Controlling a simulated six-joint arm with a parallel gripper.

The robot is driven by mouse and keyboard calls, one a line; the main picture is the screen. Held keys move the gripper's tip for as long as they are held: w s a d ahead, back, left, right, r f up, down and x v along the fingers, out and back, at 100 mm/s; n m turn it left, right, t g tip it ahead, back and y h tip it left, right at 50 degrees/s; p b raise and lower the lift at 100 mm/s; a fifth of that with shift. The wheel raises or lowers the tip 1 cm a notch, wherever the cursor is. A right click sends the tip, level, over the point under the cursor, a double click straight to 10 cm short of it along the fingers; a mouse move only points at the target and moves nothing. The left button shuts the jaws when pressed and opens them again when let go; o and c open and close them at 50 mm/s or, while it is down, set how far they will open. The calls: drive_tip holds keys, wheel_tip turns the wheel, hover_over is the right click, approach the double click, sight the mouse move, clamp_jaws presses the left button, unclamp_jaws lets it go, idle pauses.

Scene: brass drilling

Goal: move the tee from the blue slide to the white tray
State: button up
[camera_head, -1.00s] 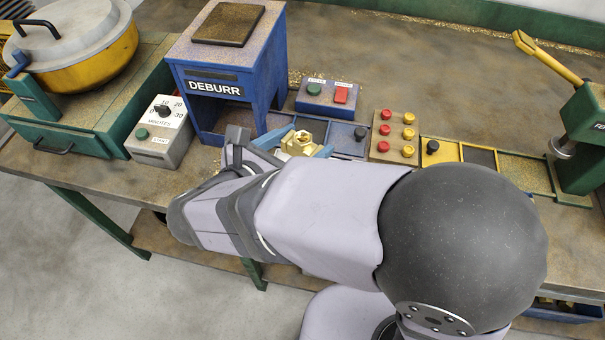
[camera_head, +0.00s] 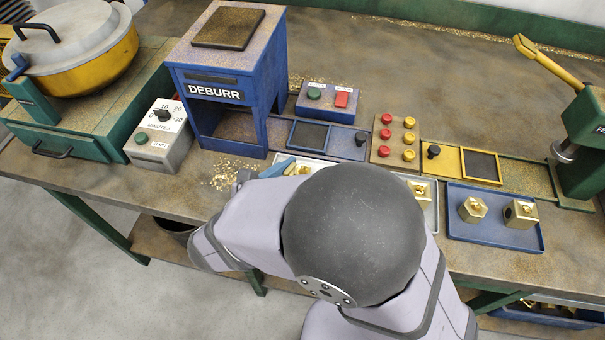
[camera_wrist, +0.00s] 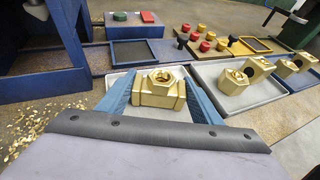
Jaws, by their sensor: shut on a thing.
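The brass tee (camera_wrist: 158,88) is between the two blue fingers of my gripper (camera_wrist: 158,76), which is shut on it. In the wrist view it is over the white tray (camera_wrist: 112,83); I cannot tell whether it touches the tray floor. In the head view my arm hides most of the gripper and tee, and the white tray's far edge (camera_head: 318,158) shows past it. The blue slide (camera_head: 340,139) lies behind the tray, with its dark square nest (camera_head: 308,135) empty; this nest also shows in the wrist view (camera_wrist: 132,53).
The blue DEBURR machine (camera_head: 222,90) stands at the back left, with brass chips in front. Right of the white tray are another pale tray (camera_head: 431,222) holding brass parts and a blue tray (camera_head: 490,238) with two. Button boxes and a yellow slide (camera_head: 448,151) line the back.

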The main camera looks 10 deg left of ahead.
drive_tip(key=shift+f, duration=0.15)
drive_tip(key=o, duration=1.5)
drive_tip(key=shift+o, duration=0.2)
drive_tip(key=shift+r, duration=0.2)
drive_tip(key=v, duration=1.2)
drive_tip(key=shift+a+f+b, duration=0.1)
drive_tip(key=shift+b, duration=0.2)
